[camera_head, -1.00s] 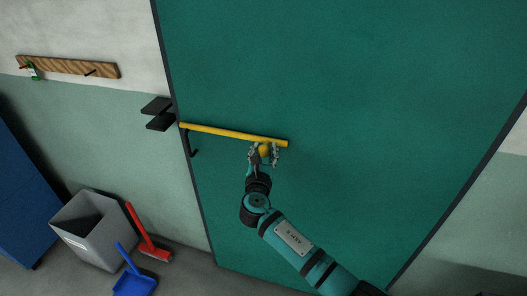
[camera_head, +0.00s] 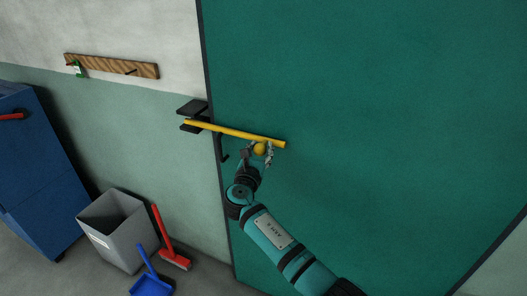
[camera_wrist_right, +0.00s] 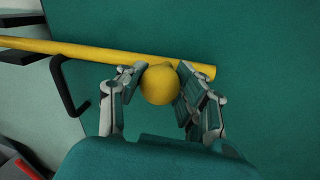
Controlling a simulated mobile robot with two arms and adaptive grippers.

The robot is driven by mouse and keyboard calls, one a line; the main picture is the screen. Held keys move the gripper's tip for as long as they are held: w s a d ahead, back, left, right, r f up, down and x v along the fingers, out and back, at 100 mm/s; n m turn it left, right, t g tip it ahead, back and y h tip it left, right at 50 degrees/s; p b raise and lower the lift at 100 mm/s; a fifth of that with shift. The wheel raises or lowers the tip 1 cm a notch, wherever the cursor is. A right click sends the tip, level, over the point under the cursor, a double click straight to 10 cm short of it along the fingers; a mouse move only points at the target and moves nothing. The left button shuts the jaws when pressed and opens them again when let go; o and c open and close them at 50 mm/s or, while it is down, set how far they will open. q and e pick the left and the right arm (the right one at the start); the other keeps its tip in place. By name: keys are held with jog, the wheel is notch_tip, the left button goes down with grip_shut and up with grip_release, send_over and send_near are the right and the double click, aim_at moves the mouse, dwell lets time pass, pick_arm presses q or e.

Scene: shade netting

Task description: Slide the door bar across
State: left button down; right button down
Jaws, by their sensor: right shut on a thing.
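The yellow door bar (camera_head: 232,132) lies across the left edge of the green door (camera_head: 370,130). Its left end is between the black bracket plates (camera_head: 194,113) on the wall. A round yellow knob (camera_head: 259,148) sits below the bar near its right end. My right gripper (camera_head: 257,151) is shut on this knob. In the right wrist view the knob (camera_wrist_right: 160,84) is between both fingers, with the bar (camera_wrist_right: 100,52) just beyond. A black hook-shaped guide (camera_wrist_right: 68,88) is under the bar near the door edge. My left gripper is not in view.
A grey bin (camera_head: 118,228), a red broom (camera_head: 168,240) and a blue dustpan (camera_head: 150,285) are on the floor at the left. A blue cabinet (camera_head: 40,170) stands at the far left. A wooden hook rail (camera_head: 110,66) is on the wall. The door right of the bar is clear.

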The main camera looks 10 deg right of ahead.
jog(key=c, duration=1.3)
grip_release()
jog(key=shift+a, duration=0.15)
jog(key=o, duration=0.5)
jog(key=shift+w+a, duration=0.1)
jog(key=shift+a, duration=0.15)
jog(key=shift+c, duration=0.2)
jog(key=shift+d, duration=0.2)
jog(key=shift+s, duration=0.25)
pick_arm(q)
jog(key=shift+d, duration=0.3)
pick_arm(e)
jog(key=v, duration=1.1)
jog(key=shift+s+a, duration=0.25)
jog(key=shift+s, duration=0.05)
